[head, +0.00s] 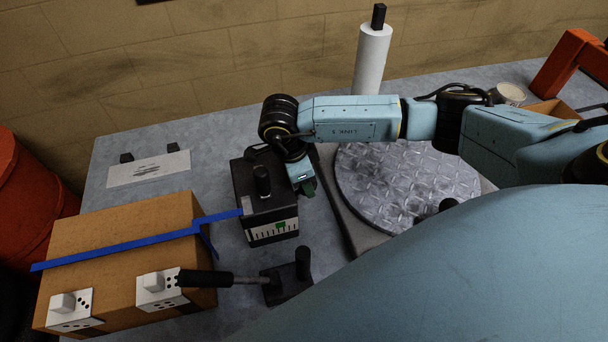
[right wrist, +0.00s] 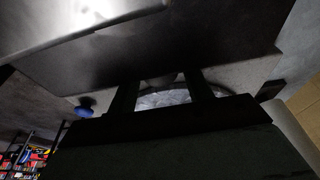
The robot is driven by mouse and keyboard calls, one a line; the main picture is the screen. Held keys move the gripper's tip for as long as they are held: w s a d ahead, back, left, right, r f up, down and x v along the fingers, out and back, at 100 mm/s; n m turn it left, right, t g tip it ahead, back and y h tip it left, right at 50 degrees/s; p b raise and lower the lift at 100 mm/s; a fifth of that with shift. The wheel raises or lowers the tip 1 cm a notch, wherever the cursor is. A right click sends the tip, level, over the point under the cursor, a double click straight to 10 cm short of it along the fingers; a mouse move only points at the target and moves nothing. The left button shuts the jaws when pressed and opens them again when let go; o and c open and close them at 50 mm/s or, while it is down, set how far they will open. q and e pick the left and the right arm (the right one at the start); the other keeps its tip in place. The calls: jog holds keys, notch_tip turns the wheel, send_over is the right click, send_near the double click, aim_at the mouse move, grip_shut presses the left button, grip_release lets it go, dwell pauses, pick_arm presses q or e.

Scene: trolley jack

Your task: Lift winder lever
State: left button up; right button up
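A lever with a black grip (head: 205,278) and a thin metal rod lies nearly level at the front. Its rod meets a small black base (head: 287,284) with a short upright post. I cannot tell for sure that this is the winder lever. My right arm comes in from the right, and its gripper (head: 304,186) points down beside a black box (head: 262,206) with an upright black knob, well behind the lever. In the right wrist view its two dark fingers (right wrist: 161,92) stand apart, with a grey textured surface between them. My left gripper is not in view.
A cardboard box (head: 110,235) with a blue strap stands at left, close to the lever's grip. A round metal tread plate (head: 405,180) lies right of the gripper. A white paper roll (head: 372,60) stands behind. A red barrel (head: 30,205) is at far left.

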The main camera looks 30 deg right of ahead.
jog(key=shift+o, duration=1)
jog(key=s+v, duration=0.1)
jog(key=v, duration=1.2)
jog(key=shift+w+r, duration=0.2)
jog(key=shift+w, duration=0.25)
jog(key=shift+a+f, duration=0.1)
